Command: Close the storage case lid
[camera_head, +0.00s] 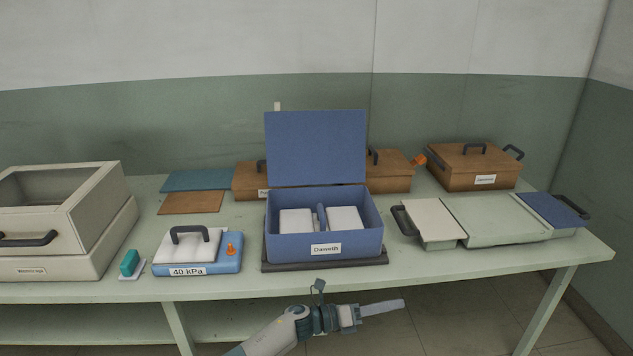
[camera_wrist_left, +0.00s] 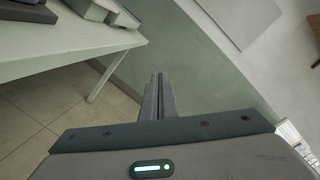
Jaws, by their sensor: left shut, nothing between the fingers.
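The blue storage case (camera_head: 325,242) stands on a dark base on the table, with a white label on its front. Its blue lid (camera_head: 316,147) stands upright at the back, open. Two white blocks (camera_head: 344,219) lie inside, with a blue divider between them. My left gripper (camera_head: 402,305) is in front of the table's front edge, below and to the right of the case, apart from it. Its fingers are shut and empty, pointing right. The fingers also show in the left wrist view (camera_wrist_left: 157,98). My right gripper is in neither view.
On the table (camera_head: 400,267), a beige box (camera_head: 65,225) and a 40 kPa block (camera_head: 190,247) with a handle stand left. Brown boxes (camera_head: 473,165) stand behind. A pale tray unit (camera_head: 492,220) is right. The floor before the table is clear.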

